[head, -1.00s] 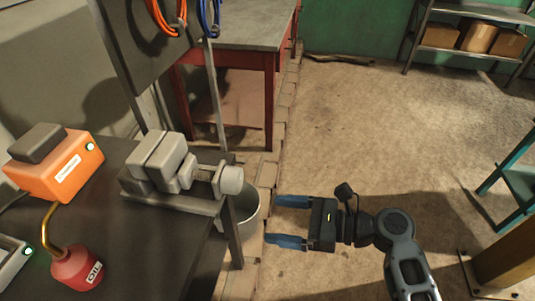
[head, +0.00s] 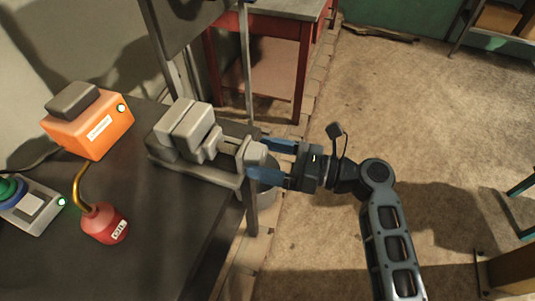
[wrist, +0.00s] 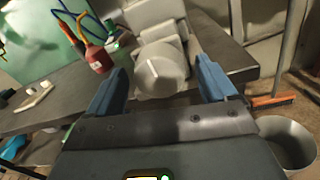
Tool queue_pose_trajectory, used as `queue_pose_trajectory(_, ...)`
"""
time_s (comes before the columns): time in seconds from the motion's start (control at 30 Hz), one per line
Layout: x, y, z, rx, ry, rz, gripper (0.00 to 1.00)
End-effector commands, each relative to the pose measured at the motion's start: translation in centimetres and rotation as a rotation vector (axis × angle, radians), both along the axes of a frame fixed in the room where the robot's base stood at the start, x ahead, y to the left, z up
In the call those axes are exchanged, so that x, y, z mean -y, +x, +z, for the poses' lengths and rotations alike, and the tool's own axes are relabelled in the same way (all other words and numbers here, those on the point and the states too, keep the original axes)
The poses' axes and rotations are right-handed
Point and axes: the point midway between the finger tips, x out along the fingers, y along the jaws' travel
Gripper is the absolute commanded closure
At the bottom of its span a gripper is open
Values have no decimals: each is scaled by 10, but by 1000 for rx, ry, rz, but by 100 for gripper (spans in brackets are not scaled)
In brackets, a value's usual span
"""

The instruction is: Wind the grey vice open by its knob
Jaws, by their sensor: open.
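The grey vice (head: 188,132) sits at the right edge of the dark workbench, with its knob (head: 255,155) at its right end. In the wrist view the round knob (wrist: 160,76) shows a white line on its face and lies ahead, between the two blue fingers. My gripper (head: 266,160) is open. Its fingers point at the knob, one on each side of it, with the tips near it. Gaps show on both sides of the knob in the wrist view, so the fingers do not appear to touch it.
A red oil can (head: 104,224), an orange box (head: 88,133) and a control box with a green button (head: 30,204) stand on the workbench (head: 170,235). A bucket (wrist: 287,142) stands on the floor below the bench edge. A red-legged table (head: 303,85) is behind. Open floor lies right.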

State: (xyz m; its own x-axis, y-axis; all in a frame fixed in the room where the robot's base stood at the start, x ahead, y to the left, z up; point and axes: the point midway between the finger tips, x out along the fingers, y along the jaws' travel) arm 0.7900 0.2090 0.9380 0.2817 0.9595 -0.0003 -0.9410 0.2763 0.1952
Motion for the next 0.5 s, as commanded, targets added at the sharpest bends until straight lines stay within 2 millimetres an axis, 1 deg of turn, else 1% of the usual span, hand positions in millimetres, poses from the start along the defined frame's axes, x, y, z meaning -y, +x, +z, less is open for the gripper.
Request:
queue_pose_trajectory(0.23, -1, 0, 0, 1, 0, 0, 15)
queue_pose_trajectory(0.5, -1, 0, 0, 1, 0, 0, 41)
